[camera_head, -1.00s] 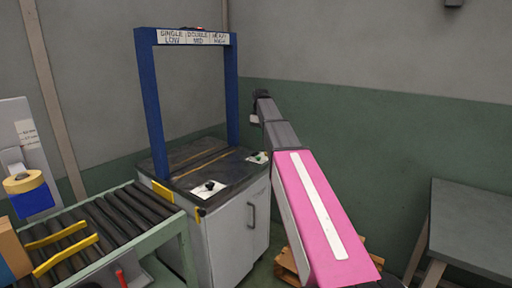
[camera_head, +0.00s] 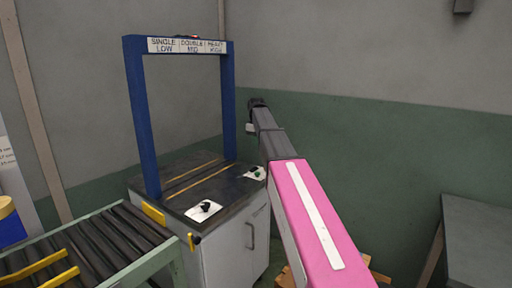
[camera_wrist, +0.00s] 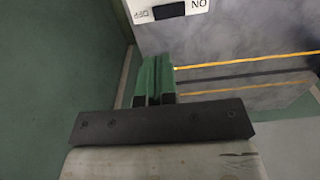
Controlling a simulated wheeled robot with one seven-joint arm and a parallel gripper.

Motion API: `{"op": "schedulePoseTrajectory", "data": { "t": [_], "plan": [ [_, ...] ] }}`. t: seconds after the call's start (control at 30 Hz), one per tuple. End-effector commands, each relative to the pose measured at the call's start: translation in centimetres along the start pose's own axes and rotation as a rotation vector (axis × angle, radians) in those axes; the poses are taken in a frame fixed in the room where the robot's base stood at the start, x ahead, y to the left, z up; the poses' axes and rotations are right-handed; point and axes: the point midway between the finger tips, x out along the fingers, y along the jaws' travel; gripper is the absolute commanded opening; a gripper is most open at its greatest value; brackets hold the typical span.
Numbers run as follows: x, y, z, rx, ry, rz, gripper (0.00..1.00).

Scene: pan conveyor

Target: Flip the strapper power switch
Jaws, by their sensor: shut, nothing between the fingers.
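The strapper is a grey cabinet (camera_head: 232,245) with a dark top and a blue arch (camera_head: 143,120). A white plate with a black switch (camera_wrist: 170,11) and ON and OFF lettering shows at the top edge of the wrist view, upside down and partly cut off. On the strapper top in the head view are a near white plate with a black knob (camera_head: 204,210) and a farther one with a small green part (camera_head: 254,172). My gripper (camera_wrist: 154,62) is shut and empty, with green fingers, apart from the switch. In the head view its end (camera_head: 257,102) is high, right of the arch.
A roller conveyor (camera_head: 88,245) with yellow guides meets the strapper at the left. A grey table (camera_head: 478,235) stands at the right. A wooden pallet (camera_head: 283,278) lies low behind my arm. The green and grey wall is close behind the strapper.

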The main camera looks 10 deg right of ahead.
Motion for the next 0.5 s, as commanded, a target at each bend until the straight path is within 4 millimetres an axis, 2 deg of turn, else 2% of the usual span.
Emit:
{"op": "schedulePoseTrajectory", "data": {
  "t": [0.3, 0.5],
  "plan": [
    [6.1, -0.1, 0.1, 0.0, -0.001, -0.001, 0.0],
    [9.3, -0.1, 0.1, 0.0, -0.001, -0.001, 0.0]
  ]
}}
